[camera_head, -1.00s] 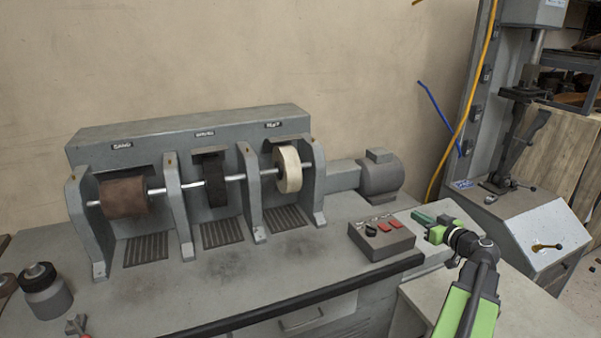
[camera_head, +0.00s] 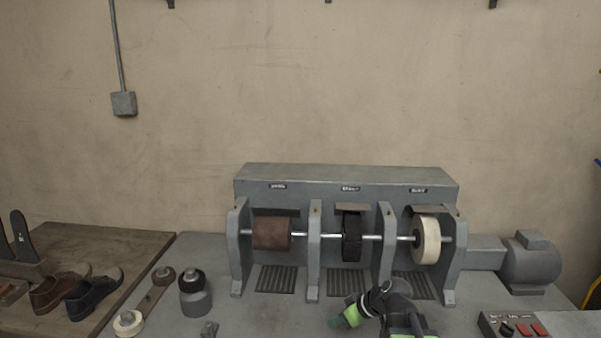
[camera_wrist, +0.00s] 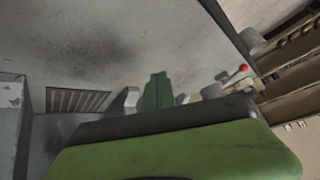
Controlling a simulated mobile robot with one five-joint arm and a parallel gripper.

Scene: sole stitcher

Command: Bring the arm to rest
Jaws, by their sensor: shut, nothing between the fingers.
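My gripper (camera_head: 345,318) shows at the bottom of the head view, in front of the finishing machine, with its green fingers pointing left. The fingers are shut and hold nothing. The arm behind it is folded, black and green, at the bottom edge. In the wrist view the green finger piece (camera_wrist: 157,92) stands above my large green and black link. The grey machine (camera_head: 346,180) has a brown sanding drum (camera_head: 272,233), a black brush (camera_head: 351,236) and a white buffing wheel (camera_head: 427,240). How far the gripper is from the bench top cannot be told.
A motor (camera_head: 530,262) and a switch box (camera_head: 515,326) are at the right. Dark shoes (camera_head: 92,295) lie on a wooden board (camera_head: 95,245) at the left.

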